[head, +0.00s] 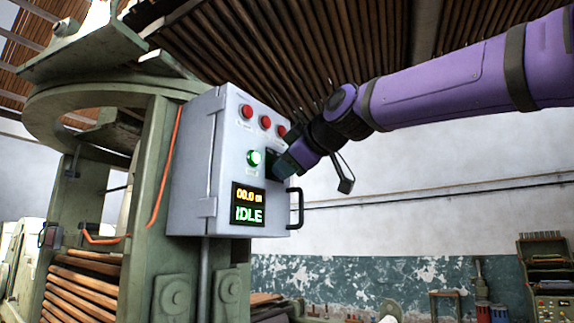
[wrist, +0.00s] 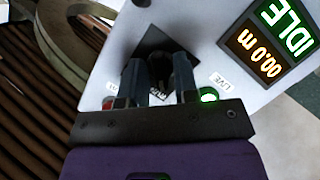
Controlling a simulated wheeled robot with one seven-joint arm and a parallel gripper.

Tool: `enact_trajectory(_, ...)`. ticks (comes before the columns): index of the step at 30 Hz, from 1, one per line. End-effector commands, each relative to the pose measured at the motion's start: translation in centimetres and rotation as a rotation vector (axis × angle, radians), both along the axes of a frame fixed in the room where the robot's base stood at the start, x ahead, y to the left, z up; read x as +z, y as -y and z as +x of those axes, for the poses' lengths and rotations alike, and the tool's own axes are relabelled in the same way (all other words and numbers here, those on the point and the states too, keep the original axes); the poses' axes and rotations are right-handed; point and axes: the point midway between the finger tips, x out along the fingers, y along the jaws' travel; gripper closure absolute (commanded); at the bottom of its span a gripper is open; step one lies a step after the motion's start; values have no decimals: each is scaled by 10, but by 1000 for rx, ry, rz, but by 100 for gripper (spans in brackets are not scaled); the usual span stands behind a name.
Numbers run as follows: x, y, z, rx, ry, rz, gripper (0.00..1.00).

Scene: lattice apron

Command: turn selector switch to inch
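The selector switch shows in the wrist view as a dark diamond-shaped plate (wrist: 160,40) on the grey control box, with a dark knob partly visible between my fingers. My gripper (wrist: 160,70) is at the switch, one finger on each side of the knob. The fingers stand a small gap apart; whether they press on the knob is hidden. In the head view my gripper (head: 276,162) reaches the box's front from the right and covers most of the switch.
The control box (head: 192,190) carries red buttons (head: 265,122) along its top, a lit green lamp (head: 254,158) and a display (head: 248,204) reading 00.0 m and IDLE. A black handle (head: 297,207) sticks out at its right edge. A green steel frame (head: 150,200) stands behind.

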Motion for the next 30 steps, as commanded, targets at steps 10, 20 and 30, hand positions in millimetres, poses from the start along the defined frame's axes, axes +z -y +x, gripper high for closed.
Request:
enact_trajectory(10,0,0,0,0,-16,10,95)
enact_trajectory(20,0,0,1,0,-153,118,95)
enact_trajectory(30,0,1,2,-1,-402,312,95)
